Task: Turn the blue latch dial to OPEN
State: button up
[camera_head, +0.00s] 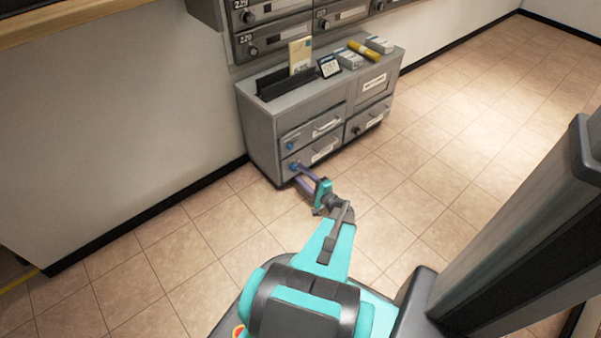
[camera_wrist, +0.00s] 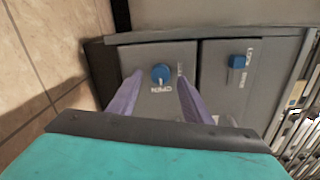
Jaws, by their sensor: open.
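The blue latch dial (camera_wrist: 161,73) is round and sits on a grey drawer front in the wrist view, with the word OPEN beside it. A small pale mark shows on its edge on the OPEN side; its exact setting is hard to read. My gripper (camera_wrist: 160,77) is open, with one purple finger on each side of the dial; I cannot tell whether they touch it. In the head view my gripper (camera_head: 300,175) reaches the lower left drawer of the grey cabinet (camera_head: 262,143), and the dial there (camera_head: 294,166) shows small at the fingertips.
Another blue dial (camera_wrist: 237,60) is on the neighbouring drawer; in the head view it sits above (camera_head: 291,146). The cabinet top holds a card holder, a small sign (camera_head: 329,67) and a yellow roll (camera_head: 364,51). Mailboxes (camera_head: 275,38) hang above. The tiled floor at right is clear.

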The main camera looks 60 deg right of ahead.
jog(key=p+v, duration=0.3)
jog(key=v, duration=0.9)
jog(key=shift+r, duration=0.1)
dwell(0.4)
